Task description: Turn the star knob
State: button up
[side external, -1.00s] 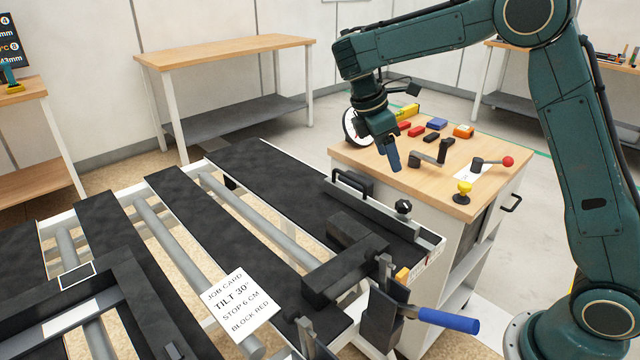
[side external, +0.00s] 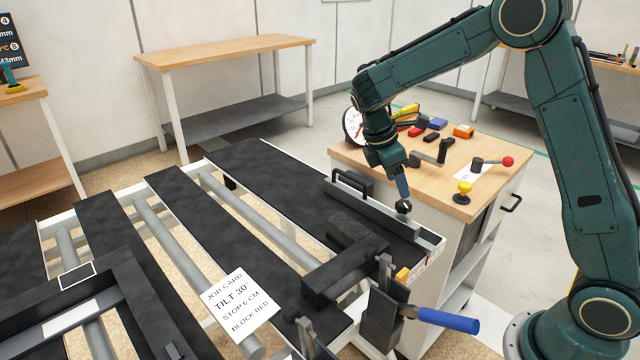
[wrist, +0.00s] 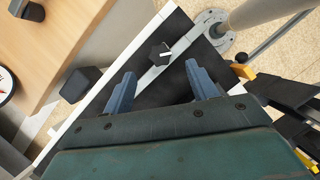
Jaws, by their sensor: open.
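The star knob (side external: 403,207) is small and black and stands on the metal fence at the right end of the black bench. In the wrist view the knob (wrist: 159,54) is a dark faceted head with a white mark, just beyond the fingertips and roughly centred between them. My gripper (side external: 403,194) points down just above the knob, and its fingers partly overlap it in the side view. In the wrist view my gripper (wrist: 160,70) has its two blue-grey fingers wide apart with nothing between them. Whether the fingers touch the knob cannot be told.
A wooden-topped cabinet (side external: 350,157) stands behind, carrying a red-ball lever (side external: 507,161), a yellow knob (side external: 463,187), a crank and coloured blocks. A black handle (side external: 350,186) sits left on the fence. A blue-handled clamp (side external: 448,320) and a job card (side external: 238,300) are nearer.

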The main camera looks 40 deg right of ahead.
aim_at(404, 203)
jog(key=shift+x, duration=3.2)
jog(key=c, duration=1)
